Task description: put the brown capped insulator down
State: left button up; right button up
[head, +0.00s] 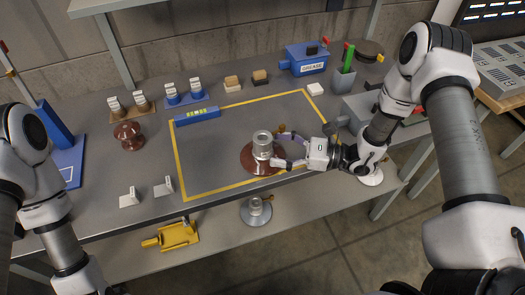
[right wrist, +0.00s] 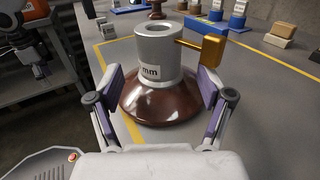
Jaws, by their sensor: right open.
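The brown capped insulator (head: 250,158) is a brown disc with a grey metal cap on top and a brass-coloured pin at the cap's side. It stands upright on the grey bench, by the front edge of the yellow outline. In the right wrist view, the insulator (right wrist: 155,108) fills the middle and the yellow line runs up to its rim. My right gripper (head: 279,147) reaches in from the right, its fingers apart on either side of the insulator. In the right wrist view, gaps show between the fingers and the cap. My left gripper is out of view.
A blue bar (head: 197,115) lies on the back left of the outline (head: 240,104). A blue grease box (head: 304,60) stands behind. The outline's inside left is clear.

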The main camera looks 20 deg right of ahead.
aim_at(262, 146)
jog(key=x, duration=0.4)
jog(key=shift+w+a+p, duration=0.2)
jog(key=shift+a+p, duration=0.1)
jog(key=shift+s+d, duration=0.1)
jog(key=shift+c, duration=1.4)
grip_shut()
jog(key=shift+r, duration=0.15)
